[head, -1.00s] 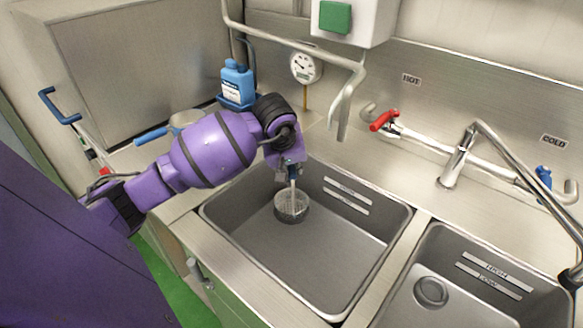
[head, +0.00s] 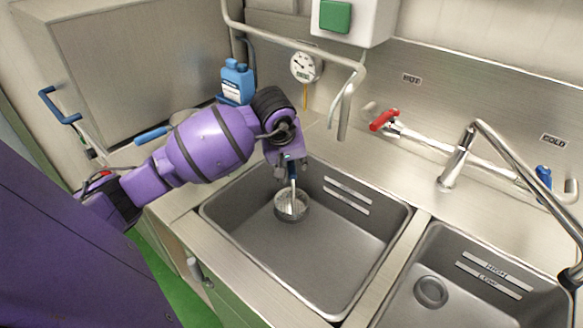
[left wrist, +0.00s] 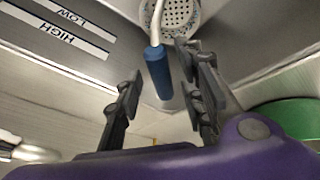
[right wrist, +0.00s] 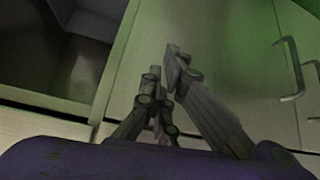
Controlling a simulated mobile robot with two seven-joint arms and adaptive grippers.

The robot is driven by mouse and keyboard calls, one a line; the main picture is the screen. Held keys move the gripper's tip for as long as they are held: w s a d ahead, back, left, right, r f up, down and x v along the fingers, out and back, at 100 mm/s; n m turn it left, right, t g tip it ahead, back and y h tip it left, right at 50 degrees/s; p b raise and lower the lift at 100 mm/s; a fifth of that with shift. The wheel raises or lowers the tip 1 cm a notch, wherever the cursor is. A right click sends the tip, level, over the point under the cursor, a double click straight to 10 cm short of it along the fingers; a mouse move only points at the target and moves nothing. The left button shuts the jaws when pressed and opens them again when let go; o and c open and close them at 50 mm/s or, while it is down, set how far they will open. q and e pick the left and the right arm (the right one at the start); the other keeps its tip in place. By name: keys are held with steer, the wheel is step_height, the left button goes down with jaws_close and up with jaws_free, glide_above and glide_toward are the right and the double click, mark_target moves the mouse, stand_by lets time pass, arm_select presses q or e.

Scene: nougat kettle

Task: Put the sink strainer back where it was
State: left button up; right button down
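The sink strainer (head: 291,207) is a round perforated cup with a long handle that ends in a blue grip (head: 293,171). It is in the left basin (head: 330,262), near its back left, with the handle pointing up. In the left wrist view the blue grip (left wrist: 158,73) and the perforated cup (left wrist: 181,14) show clearly. My left gripper (head: 291,163) is over the basin at the top of the handle. Its fingers (left wrist: 163,88) are spread, with the blue grip between or just beyond their tips and apparently free. My right gripper (right wrist: 163,62) is away by the cabinet fronts, holding nothing visible.
A second basin (head: 470,305) with a round drain (head: 430,291) lies to the right. A blue bottle (head: 237,83), a dial thermometer (head: 305,67) and a bent pipe (head: 347,100) stand behind the left basin. The red-handled tap (head: 384,120) is farther right.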

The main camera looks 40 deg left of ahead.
arm_select(q)
steer(key=v, duration=1)
steer(key=shift+s+r, duration=0.15)
steer(key=shift+r, duration=0.1)
steer(key=shift+d, duration=0.1)
